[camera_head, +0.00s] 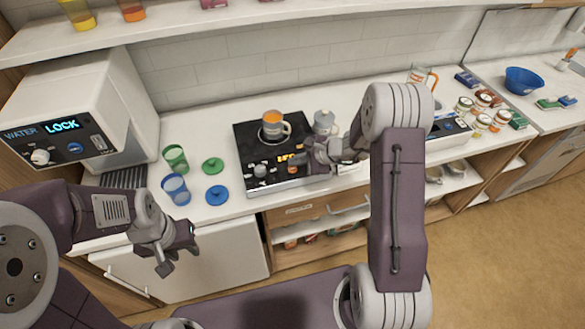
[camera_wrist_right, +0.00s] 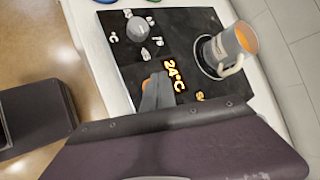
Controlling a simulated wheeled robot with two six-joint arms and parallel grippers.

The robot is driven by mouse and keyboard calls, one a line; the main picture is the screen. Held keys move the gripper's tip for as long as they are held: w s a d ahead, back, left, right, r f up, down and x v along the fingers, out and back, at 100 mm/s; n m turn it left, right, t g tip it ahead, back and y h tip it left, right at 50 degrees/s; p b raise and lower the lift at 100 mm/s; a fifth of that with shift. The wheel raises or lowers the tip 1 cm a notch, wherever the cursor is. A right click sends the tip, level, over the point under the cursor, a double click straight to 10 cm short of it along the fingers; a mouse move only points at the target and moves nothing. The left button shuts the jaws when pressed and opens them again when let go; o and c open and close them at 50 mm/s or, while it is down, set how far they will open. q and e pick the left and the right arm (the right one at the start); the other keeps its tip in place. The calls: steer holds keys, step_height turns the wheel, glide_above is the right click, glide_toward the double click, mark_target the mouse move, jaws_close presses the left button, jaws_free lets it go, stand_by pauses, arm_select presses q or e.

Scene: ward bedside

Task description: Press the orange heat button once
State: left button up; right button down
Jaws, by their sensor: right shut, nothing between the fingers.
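The black heater plate (camera_head: 246,138) lies on the counter, with a grey mug (camera_head: 274,129) of orange liquid on its ring. The mug also shows in the right wrist view (camera_wrist_right: 228,50). The orange heat button (camera_head: 292,169) is on the front control strip, partly hidden by my right gripper (camera_head: 303,160). In the right wrist view, an orange edge of the button (camera_wrist_right: 146,84) shows beside the shut, empty fingertips (camera_wrist_right: 157,93). Whether they touch it I cannot tell. A lit display (camera_wrist_right: 174,75) reads 24°C. My left gripper (camera_head: 178,250) is open and empty before the counter.
A grey knob (camera_wrist_right: 139,29) sits on the same strip. Green and blue cups (camera_head: 175,189) with lids (camera_head: 217,195) stand left of the heater, beside a water dispenser (camera_head: 75,115). A grey kettle-like vessel (camera_head: 324,122) is close behind my right gripper. Several jars (camera_head: 484,121) stand right.

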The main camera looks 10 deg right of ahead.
mark_target(295, 170)
stand_by(0.8)
steer(key=shift+f+b, duration=0.4)
steer(key=shift+b, duration=0.3)
steer(key=shift+f+b, duration=0.45)
steer(key=shift+b, duration=0.1)
stand_by(0.4)
steer(key=shift+r, duration=0.15)
steer(key=shift+r+p, duration=0.5)
steer(key=shift+r, duration=0.2)
step_height(295, 170, up, 5)
steer(key=p, duration=0.3)
steer(key=shift+r+p, duration=0.1)
steer(key=shift+p, duration=0.25)
